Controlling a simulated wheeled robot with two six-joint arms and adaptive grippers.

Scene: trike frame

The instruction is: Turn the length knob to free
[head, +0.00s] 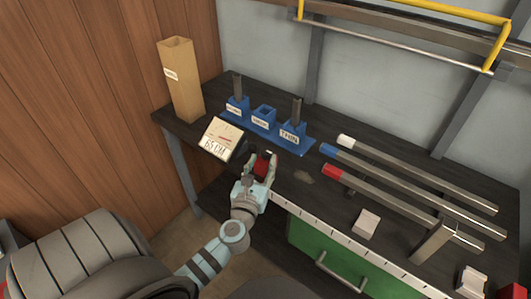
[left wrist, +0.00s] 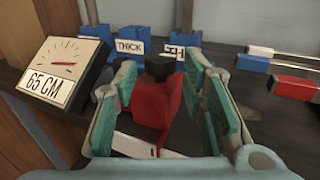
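A black knob (left wrist: 158,67) sits on top of a red block (left wrist: 157,103) at the front edge of the bench, beside the start of the white ruler strip. The red block also shows in the head view (head: 262,166). My left gripper (head: 261,163) reaches in from the front, its teal-padded fingers open on either side of the block and knob. Gaps show between pads and block. A tilted gauge box (head: 221,138) stands just left of them and reads 65 CM, with a red needle. No free mark is legible on the knob. My right gripper is out of view.
A blue rack (head: 270,135) with labelled sockets and upright bars stands behind the gripper. A tall cardboard box (head: 180,80) is at the back left. Several metal bars with coloured ends lie to the right. A pale block (head: 366,224) sits near the front edge.

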